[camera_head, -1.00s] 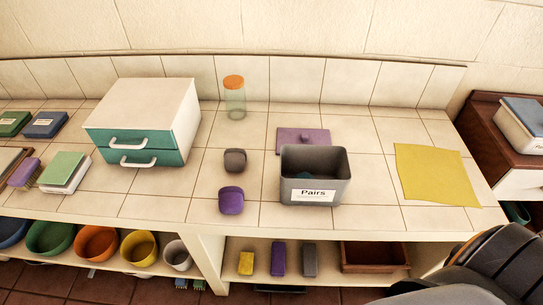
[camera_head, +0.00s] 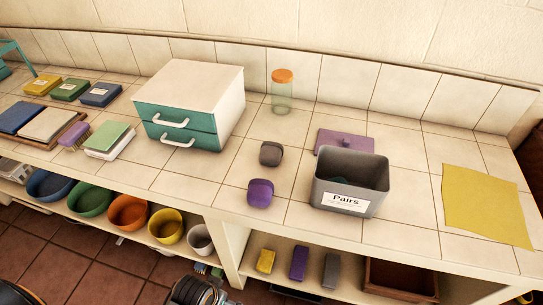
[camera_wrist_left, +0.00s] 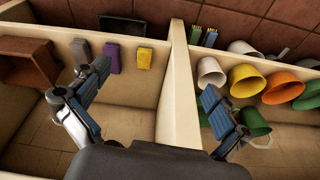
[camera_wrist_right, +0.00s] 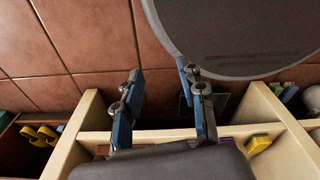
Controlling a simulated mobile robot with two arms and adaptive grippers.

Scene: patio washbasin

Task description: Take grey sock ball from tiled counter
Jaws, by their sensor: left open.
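The grey sock ball (camera_head: 271,153) sits on the tiled counter (camera_head: 225,187), right of the white and teal drawer box and behind a purple sock ball (camera_head: 260,193). Nothing covers it in the head view. My left gripper (camera_wrist_left: 157,75) is open and empty in the left wrist view, its fingers wide apart, with the shelf compartments below the counter beyond them. My right gripper (camera_wrist_right: 160,72) has its fingers apart with nothing between them, over the brown tiled floor. Neither gripper is near the sock ball in these views.
A grey bin labelled "Pairs" (camera_head: 349,190) stands to the right, with a purple lid (camera_head: 345,142) behind it. A glass jar (camera_head: 282,95) stands at the back. The drawer box (camera_head: 192,102) is on the left, a yellow cloth (camera_head: 487,206) on the right.

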